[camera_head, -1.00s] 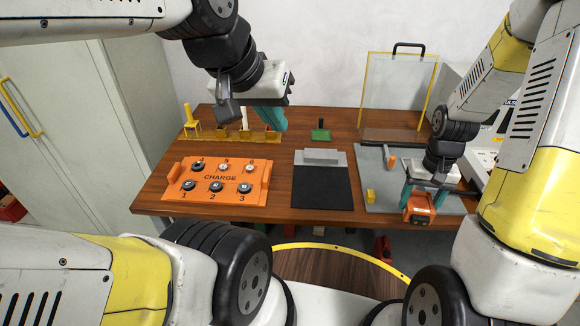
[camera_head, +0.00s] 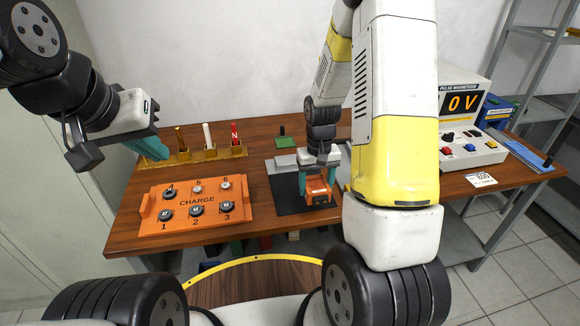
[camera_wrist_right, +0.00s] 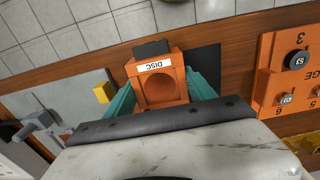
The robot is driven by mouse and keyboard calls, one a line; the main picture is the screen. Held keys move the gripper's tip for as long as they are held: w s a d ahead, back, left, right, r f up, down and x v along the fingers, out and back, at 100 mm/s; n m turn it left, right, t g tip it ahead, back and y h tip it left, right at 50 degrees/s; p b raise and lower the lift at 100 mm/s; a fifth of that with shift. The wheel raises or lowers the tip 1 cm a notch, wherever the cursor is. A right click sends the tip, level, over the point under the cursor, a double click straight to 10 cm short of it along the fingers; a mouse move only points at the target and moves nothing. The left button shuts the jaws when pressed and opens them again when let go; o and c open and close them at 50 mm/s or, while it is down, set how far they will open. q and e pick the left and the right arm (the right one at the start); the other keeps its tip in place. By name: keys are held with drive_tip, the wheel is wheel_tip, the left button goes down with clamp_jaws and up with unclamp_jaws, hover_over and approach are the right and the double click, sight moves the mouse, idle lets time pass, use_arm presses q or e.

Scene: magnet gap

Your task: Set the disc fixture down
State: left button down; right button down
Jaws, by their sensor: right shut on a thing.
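The disc fixture is an orange block with a round recess and a DISC label, seen in the right wrist view (camera_wrist_right: 157,88) and in the head view (camera_head: 318,196). My right gripper (camera_head: 317,190) is shut on it, one teal finger on each side. The fixture is over the right part of the black mat (camera_head: 286,197); I cannot tell whether it touches the mat. Part of the mat also shows in the right wrist view (camera_wrist_right: 205,66). My left gripper (camera_head: 148,148) hangs at the left above the table; its finger gap cannot be made out.
The orange CHARGE tray (camera_head: 190,225) with several round pieces is left of the mat. A brass rack (camera_head: 205,154) with upright sticks stands behind it. A yellow block (camera_wrist_right: 102,92) lies on the grey plate (camera_wrist_right: 70,100). A pulse magnetizer (camera_head: 462,115) reading 0 V stands right.

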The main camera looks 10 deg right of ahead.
drive_tip(key=w+a, duration=0.1)
drive_tip(key=w, duration=0.1)
drive_tip(key=w+a, duration=0.1)
drive_tip(key=w, duration=0.2)
drive_tip(key=w+f, duration=0.1)
drive_tip(key=w, duration=0.1)
drive_tip(key=shift+w+a, duration=0.35)
drive_tip(key=shift+a, duration=0.05)
drive_tip(key=shift+f, duration=1.6)
drive_tip(key=shift+f, duration=0.15)
drive_tip(key=shift+c, duration=1.6)
unclamp_jaws()
drive_tip(key=shift+s, duration=0.1)
